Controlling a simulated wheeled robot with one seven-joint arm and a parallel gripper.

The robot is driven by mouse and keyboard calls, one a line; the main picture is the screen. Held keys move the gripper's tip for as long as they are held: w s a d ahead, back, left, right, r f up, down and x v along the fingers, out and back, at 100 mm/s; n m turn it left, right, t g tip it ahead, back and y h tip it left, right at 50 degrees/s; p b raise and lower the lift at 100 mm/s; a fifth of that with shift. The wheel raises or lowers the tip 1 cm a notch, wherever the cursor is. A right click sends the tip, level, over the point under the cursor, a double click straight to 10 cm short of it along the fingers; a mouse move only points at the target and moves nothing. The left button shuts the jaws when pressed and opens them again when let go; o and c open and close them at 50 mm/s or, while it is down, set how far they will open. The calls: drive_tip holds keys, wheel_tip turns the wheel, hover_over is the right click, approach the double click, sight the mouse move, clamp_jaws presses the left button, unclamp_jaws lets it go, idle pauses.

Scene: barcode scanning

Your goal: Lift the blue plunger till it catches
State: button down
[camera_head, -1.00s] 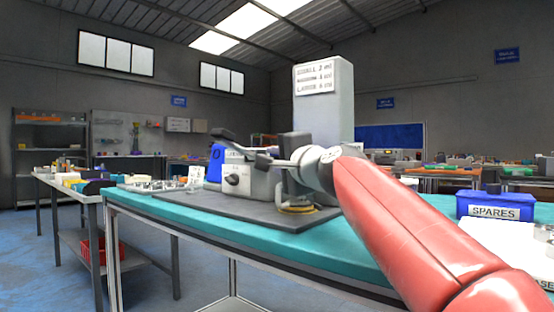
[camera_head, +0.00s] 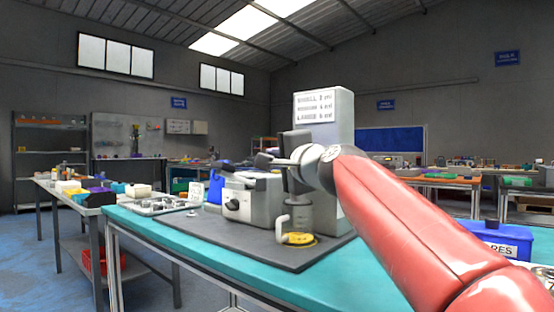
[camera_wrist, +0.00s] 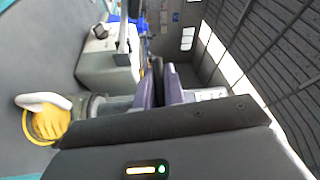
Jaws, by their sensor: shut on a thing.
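My gripper (camera_head: 268,159) reaches leftward over the grey machine (camera_head: 262,208) in the head view. In the wrist view my gripper (camera_wrist: 160,82) has its dark fingers close together around a narrow dark part (camera_wrist: 157,72). That part is mostly hidden by the fingers, and I cannot tell whether it is the blue plunger. The machine (camera_wrist: 108,62), with its black knob, shows beyond the fingers. A blue piece (camera_head: 215,187) stands at the machine's left rear. No blue plunger is clearly identifiable.
The machine's dark base plate (camera_head: 215,228) lies on a teal bench (camera_head: 180,240). A white hook on a yellow disc (camera_head: 299,239) is at its front. A tall grey column (camera_head: 337,110) rises behind. A blue spares box (camera_head: 490,235) is at right.

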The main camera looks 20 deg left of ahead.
wheel_tip(320, 180, up, 4)
drive_tip(key=p, duration=0.3)
drive_tip(key=shift+r, duration=0.2)
drive_tip(key=shift+s+r, duration=0.1)
drive_tip(key=shift+r, duration=0.05)
drive_tip(key=shift+d+r, duration=0.1)
drive_tip(key=c, duration=1.5)
unclamp_jaws()
drive_tip(key=shift+f, duration=0.25)
drive_tip(key=b+v, duration=0.3)
drive_tip(key=v, duration=0.4)
drive_tip(key=shift+s+d, duration=0.2)
drive_tip(key=shift+s, duration=0.05)
